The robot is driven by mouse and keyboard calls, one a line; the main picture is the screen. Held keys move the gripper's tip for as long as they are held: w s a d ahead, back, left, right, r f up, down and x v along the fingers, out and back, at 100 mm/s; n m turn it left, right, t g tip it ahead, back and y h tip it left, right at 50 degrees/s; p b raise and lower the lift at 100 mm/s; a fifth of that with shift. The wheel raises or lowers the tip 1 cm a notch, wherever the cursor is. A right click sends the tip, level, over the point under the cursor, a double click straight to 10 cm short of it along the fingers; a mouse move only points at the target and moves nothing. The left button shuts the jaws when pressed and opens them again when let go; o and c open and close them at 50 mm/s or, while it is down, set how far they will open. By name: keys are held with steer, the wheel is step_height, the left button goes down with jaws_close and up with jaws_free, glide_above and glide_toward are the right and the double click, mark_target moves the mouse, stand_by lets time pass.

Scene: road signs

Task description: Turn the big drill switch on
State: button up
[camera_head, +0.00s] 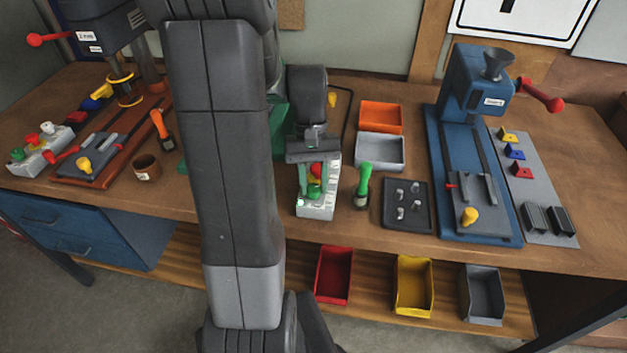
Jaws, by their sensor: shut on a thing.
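A light grey control box (317,211) with a red knob (316,171) and a green knob (314,190) stands at the middle of the bench, near its front edge. My gripper (317,183) reaches down over this box, its fingers on either side of the coloured knobs. It is shut on a switch knob there; which one is hard to tell. A green machine (279,125) stands behind, mostly hidden by my arm. A drill (105,25) with a red handle is at the left, with its own grey box (40,148) of coloured knobs.
A blue machine (470,90) stands at the right. Coloured bins sit on the lower shelf.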

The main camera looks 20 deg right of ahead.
steer(key=o, duration=0.9)
steer(key=shift+o, duration=0.2)
steer(key=v, duration=1.4)
steer(key=shift+f, duration=0.15)
steer(key=x, duration=1.4)
steer(key=shift+r, duration=0.25)
